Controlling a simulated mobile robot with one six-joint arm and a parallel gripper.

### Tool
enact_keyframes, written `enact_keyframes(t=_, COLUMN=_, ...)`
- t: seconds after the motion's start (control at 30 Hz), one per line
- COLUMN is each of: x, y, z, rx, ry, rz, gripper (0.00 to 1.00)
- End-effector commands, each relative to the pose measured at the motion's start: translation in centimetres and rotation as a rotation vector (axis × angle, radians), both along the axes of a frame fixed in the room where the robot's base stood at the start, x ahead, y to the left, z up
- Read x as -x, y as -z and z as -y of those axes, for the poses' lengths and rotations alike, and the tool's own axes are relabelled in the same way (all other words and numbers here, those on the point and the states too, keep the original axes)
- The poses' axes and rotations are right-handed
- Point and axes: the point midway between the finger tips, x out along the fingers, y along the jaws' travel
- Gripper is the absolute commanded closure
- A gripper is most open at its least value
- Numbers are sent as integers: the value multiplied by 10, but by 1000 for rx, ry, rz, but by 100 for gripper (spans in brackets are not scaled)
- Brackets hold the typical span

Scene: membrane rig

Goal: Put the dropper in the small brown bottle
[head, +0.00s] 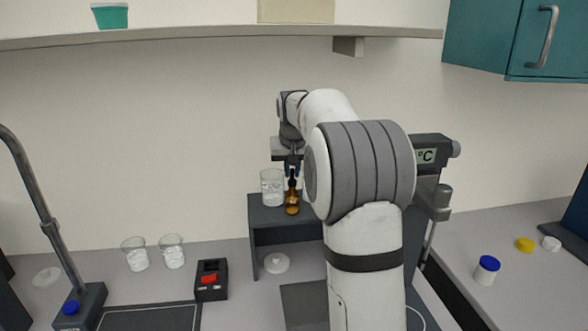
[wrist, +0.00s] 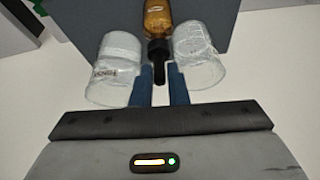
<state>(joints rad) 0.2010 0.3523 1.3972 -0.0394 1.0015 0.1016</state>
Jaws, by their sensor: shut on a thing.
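The small brown bottle (head: 292,207) stands upright on a dark grey raised stand; in the wrist view its amber body (wrist: 158,20) is at the top. The black dropper (head: 292,183) is directly above the bottle, in line with its neck. In the wrist view the dropper's collar (wrist: 157,50) meets the bottle's mouth, and its bulb points toward my gripper. My gripper (wrist: 159,85) is shut on the dropper's bulb, with a blue finger on each side. Any glass tube is hidden, and I cannot tell whether the collar is fully seated.
Glass beakers stand close on both sides of the bottle, left (wrist: 115,65) and right (wrist: 198,55). The dark grey stand (head: 285,218) has open room below. A device with a °C display (head: 427,157) is right of my arm. A shelf (head: 200,33) runs above.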

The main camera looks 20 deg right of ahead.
Motion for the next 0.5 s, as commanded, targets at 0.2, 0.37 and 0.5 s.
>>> enact_keyframes(t=0.2, x=0, y=0, z=0, rx=0, ry=-1, rz=0, gripper=100)
enact_keyframes(t=0.37, x=0, y=2, z=-1, rx=0, ry=-1, rz=0, gripper=100)
enact_keyframes(t=0.5, x=0, y=3, z=-1, rx=0, ry=-1, rz=0, gripper=84)
